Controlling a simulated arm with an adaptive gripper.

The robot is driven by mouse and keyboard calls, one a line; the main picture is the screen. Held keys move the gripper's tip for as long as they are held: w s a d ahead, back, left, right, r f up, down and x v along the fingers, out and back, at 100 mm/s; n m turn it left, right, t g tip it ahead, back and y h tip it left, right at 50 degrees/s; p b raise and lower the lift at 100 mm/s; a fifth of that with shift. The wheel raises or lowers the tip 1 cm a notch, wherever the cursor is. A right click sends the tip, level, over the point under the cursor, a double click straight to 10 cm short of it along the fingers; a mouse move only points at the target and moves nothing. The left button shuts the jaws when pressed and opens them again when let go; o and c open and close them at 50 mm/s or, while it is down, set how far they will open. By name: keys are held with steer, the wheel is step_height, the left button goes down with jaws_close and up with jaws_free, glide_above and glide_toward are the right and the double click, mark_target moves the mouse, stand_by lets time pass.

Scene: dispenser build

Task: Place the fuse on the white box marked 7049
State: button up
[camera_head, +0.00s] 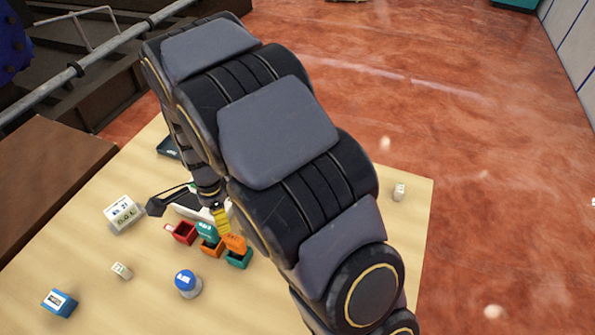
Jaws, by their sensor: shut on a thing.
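My gripper (218,208) is at the end of the dark arm, low over the middle of the table, mostly hidden by my own arm. It is shut on a small yellow piece (222,222), just above the coloured bins; I cannot tell for sure that this is the fuse. A white box with dark printing (122,210) stands on the table to the left of the gripper. Its printing is too small to read as 7049. A white flat thing (188,209) lies partly hidden behind the gripper.
Red (181,233), orange (212,250) and teal (238,260) bins sit below the gripper. A blue-capped jar (187,284), a blue box (59,303), a small white block (121,270) and a black tool (157,206) are also on the table (150,312). The front left has free room.

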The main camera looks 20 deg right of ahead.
steer(key=w+d+r+m, duration=0.1)
steer(key=w+d+m, duration=0.3)
steer(key=d, duration=1.2)
steer(key=w+d+r+m, duration=0.15)
steer(key=d+m, duration=0.45)
steer(key=d, duration=1.1)
step_height(320, 180, down, 10)
steer(key=shift+s+a+r, duration=0.1)
steer(key=shift+a+r, duration=0.05)
steer(key=shift+f, duration=0.2)
steer(key=o, duration=0.9)
steer(key=shift+c, duration=0.2)
steer(key=shift+r, duration=0.15)
